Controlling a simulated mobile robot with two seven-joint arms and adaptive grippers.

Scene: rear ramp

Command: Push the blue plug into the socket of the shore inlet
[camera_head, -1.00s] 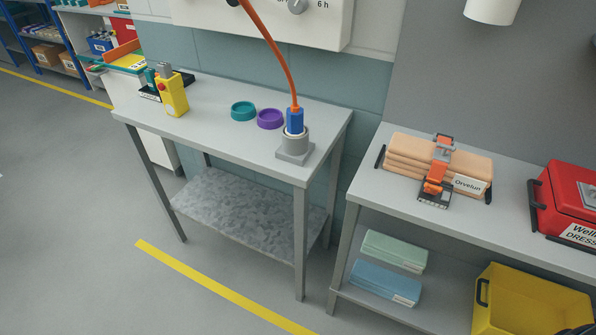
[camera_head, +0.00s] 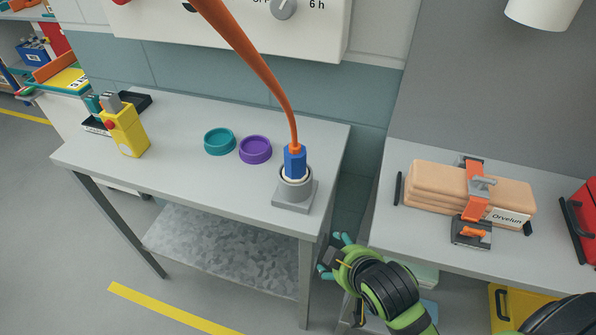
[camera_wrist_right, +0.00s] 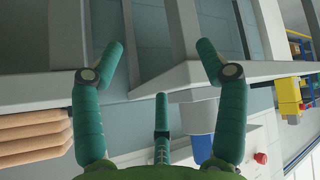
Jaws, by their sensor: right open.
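The blue plug (camera_head: 295,162) stands upright at the mouth of the grey shore inlet (camera_head: 295,190), with a pale ring showing between them. An orange cable (camera_head: 255,65) rises from the plug's top. How deep the plug sits cannot be told. The inlet stands near the right end of the grey table. My right gripper (camera_head: 333,257) is open and empty, below and right of the inlet, beyond the table's right edge. In the right wrist view its teal fingers (camera_wrist_right: 161,65) are spread, and the plug (camera_wrist_right: 203,117) shows partly behind one finger. My left gripper is out of view.
A teal ring (camera_head: 219,142) and a purple ring (camera_head: 255,150) lie left of the inlet. A yellow control box (camera_head: 125,132) stands further left. A second table to the right holds strapped peach bundles (camera_head: 440,190). A wall panel (camera_head: 235,25) hangs behind.

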